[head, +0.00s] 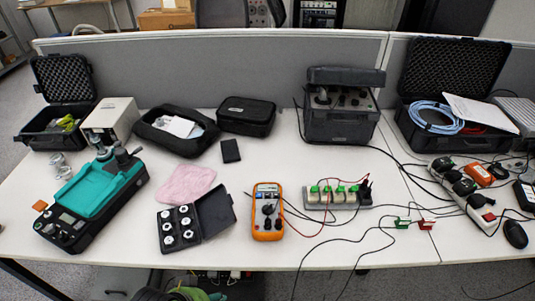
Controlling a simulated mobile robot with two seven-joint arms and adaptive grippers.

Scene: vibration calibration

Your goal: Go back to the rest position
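Neither of my grippers shows in the head view, and no arm comes in from the left or the right. The white table (225,258) lies in front of me with its instruments standing free on it. A teal and black device (100,190) stands at the left. An open black case with several round weights (181,228) lies right of it. An orange multimeter (267,212) lies near the middle of the table.
A grey partition (210,72) stands behind the table. A dark instrument case (342,105) stands at the back. Loose cables, a terminal block (338,196) and a power strip (463,197) occupy the right. A pink cloth (188,184) lies left of centre. The front table strip is mostly clear.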

